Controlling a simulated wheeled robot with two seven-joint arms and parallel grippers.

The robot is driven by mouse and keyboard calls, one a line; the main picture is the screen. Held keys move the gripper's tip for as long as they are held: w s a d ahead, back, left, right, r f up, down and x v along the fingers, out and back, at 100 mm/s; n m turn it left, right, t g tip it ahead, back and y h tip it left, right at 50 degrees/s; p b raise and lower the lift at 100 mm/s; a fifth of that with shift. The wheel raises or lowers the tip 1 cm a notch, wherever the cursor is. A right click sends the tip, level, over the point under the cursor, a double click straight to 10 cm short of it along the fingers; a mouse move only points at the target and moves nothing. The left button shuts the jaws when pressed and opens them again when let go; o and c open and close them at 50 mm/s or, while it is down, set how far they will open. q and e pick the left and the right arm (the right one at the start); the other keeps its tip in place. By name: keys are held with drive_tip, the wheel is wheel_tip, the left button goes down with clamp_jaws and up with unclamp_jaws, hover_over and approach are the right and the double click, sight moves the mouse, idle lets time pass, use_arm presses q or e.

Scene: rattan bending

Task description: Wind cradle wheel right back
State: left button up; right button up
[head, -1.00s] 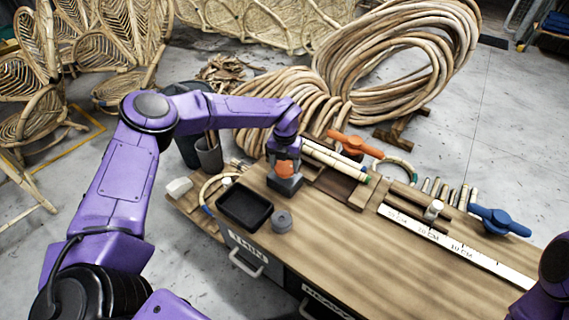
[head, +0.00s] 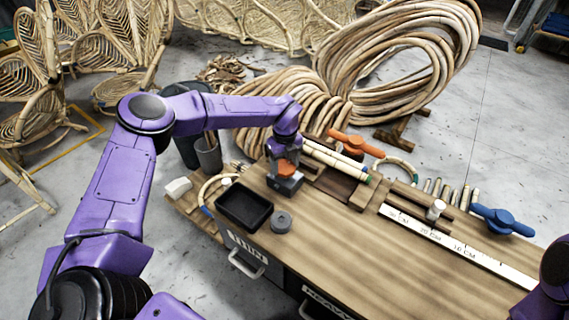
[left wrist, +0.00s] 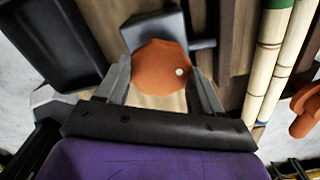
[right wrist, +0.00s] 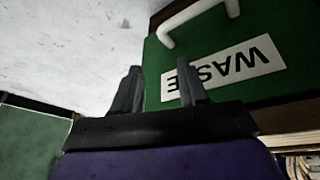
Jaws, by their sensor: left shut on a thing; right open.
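An orange knob-like wheel with a pale dot (left wrist: 160,68) sits on a dark grey block (head: 288,183) at the bench's far left part. My left gripper (left wrist: 163,85) is shut on this wheel, one finger on each side; the gripper also shows from above in the head view (head: 285,165). An orange handle with several arms (head: 355,142) stands to the right of it, and a blue one (head: 501,221) sits further right. My right gripper (right wrist: 158,90) is open and empty, in front of a green panel marked WASTE (right wrist: 222,68).
Light bamboo poles (head: 338,160) lie just right of the left gripper. A black tray (head: 244,206) and a grey round piece (head: 281,222) lie in front of it. A ruler strip (head: 455,247) runs along the bench (head: 365,255), whose front middle is clear.

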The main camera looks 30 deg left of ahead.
sight(285, 166)
use_arm(q)
drive_tip(key=shift+n, duration=0.4)
drive_tip(key=o, duration=1)
drive_tip(key=shift+o, duration=0.2)
wheel_tip(285, 166, up, 11)
drive_tip(key=p, duration=0.2)
drive_tip(key=shift+f, duration=0.2)
